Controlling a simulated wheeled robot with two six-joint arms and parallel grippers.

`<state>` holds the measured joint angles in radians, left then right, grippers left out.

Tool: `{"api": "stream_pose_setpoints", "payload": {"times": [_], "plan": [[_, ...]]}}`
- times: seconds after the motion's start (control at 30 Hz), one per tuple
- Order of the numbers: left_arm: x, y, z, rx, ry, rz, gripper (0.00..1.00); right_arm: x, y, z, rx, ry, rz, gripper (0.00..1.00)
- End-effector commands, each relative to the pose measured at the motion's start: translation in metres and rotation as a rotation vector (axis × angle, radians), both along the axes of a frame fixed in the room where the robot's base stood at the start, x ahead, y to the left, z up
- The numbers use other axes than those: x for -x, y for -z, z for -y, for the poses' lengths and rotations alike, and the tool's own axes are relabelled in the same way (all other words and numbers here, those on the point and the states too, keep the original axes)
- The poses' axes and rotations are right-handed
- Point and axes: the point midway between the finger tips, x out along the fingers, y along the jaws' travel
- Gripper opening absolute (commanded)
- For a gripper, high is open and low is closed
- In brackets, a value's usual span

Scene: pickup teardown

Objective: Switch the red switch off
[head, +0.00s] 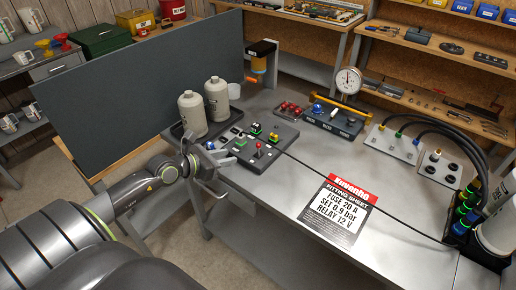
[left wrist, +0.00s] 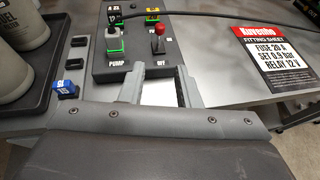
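The red switch (head: 257,155) is a red-knobbed lever on the dark control panel (head: 240,159) on the bench. In the left wrist view, the red switch (left wrist: 159,32) stands up from the panel (left wrist: 135,70), above a small white label, perhaps OFF. I cannot tell its setting for sure. Beside it is a grey switch with a green-edged base (left wrist: 115,40), labelled PUMP. My left gripper (head: 222,159) is open and empty at the panel's left front side. In the left wrist view its fingers (left wrist: 150,85) point at the panel, short of the red switch. My right gripper is not in view.
Two pale bottles (head: 204,104) stand on a dark tray left of the panel. A black cable runs across the bench past the fitting sheet (head: 338,212). A dark upright board (head: 130,80) stands behind my left arm.

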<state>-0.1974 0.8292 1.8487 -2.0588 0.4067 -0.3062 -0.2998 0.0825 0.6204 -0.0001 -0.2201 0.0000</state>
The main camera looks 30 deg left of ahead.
Motion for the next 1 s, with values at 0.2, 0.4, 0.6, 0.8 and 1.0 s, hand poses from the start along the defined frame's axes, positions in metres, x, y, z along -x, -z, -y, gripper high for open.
{"api": "stream_pose_setpoints", "payload": {"times": [0.2,0.4,0.6,0.8,1.0], "plan": [[-0.039,0.015,0.011,0.007,-0.004,0.003,0.3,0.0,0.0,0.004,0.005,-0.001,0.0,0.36],[-0.073,0.03,0.02,0.007,-0.004,0.001,0.3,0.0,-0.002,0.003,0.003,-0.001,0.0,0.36],[-0.104,0.044,0.029,0.006,-0.004,-0.001,0.3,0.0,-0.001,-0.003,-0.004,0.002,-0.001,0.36],[-0.124,0.053,0.034,0.004,-0.003,-0.001,0.3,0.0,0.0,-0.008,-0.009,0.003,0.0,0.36],[-0.132,0.057,0.037,0.003,-0.002,-0.001,0.3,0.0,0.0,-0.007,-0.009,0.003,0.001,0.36]]}}
